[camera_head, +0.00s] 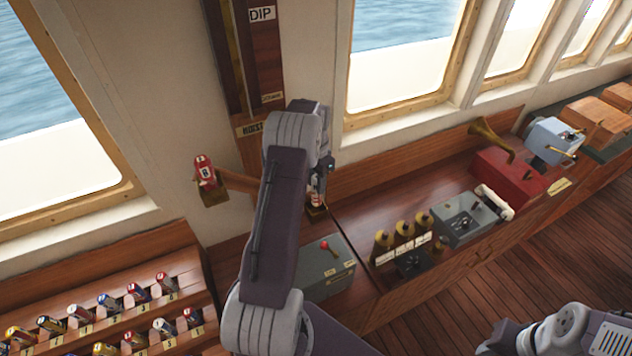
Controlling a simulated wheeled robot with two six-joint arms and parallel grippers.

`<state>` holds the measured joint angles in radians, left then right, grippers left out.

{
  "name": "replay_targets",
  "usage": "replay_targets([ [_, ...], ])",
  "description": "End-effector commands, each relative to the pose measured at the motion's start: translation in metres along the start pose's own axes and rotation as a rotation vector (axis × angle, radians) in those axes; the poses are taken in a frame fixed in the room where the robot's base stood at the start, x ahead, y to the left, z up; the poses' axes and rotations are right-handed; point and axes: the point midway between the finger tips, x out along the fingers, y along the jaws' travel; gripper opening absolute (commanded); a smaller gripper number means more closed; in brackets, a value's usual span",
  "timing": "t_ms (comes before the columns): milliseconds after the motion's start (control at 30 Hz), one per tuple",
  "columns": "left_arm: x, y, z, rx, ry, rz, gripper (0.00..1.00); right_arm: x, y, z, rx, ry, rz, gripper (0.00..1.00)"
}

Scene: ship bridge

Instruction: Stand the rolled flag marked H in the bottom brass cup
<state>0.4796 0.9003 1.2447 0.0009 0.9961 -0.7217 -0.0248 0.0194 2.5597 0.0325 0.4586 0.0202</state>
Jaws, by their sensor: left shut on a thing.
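My left gripper (321,184) is shut on a small rolled flag (315,199) with red and white on it. Its letter is too small and too covered to read. The flag is upright at a small brass cup (316,212) on the right of the hoist board. Whether its foot is inside the cup or just above it, I cannot tell. My left forearm covers the lower part of the board. A second brass cup (214,194) on the left arm of the board holds a red rolled flag (204,169). My right gripper is out of the picture; only part of its arm shows.
A stepped wooden rack (90,308) with several rolled flags stands at lower left. The hoist board (268,62) rises between windows. A grey box with a red knob (325,262) sits below the left gripper. Instruments fill the console at right. The floor (440,318) is clear.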

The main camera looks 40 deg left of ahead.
Motion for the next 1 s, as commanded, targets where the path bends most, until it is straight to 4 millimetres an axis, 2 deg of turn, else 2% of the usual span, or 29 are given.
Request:
replay_targets([
  [100,0.017,0.000,0.000,0.000,-0.001,0.001,0.00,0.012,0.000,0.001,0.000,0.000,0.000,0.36],
  [500,0.056,0.000,0.000,0.000,0.000,0.000,0.00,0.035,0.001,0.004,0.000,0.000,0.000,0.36],
  [967,0.057,0.000,0.000,0.000,0.001,0.000,0.00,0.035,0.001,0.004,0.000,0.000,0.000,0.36],
  [1000,0.057,0.000,0.000,0.000,0.001,-0.001,0.42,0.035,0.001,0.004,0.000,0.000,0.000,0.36],
])
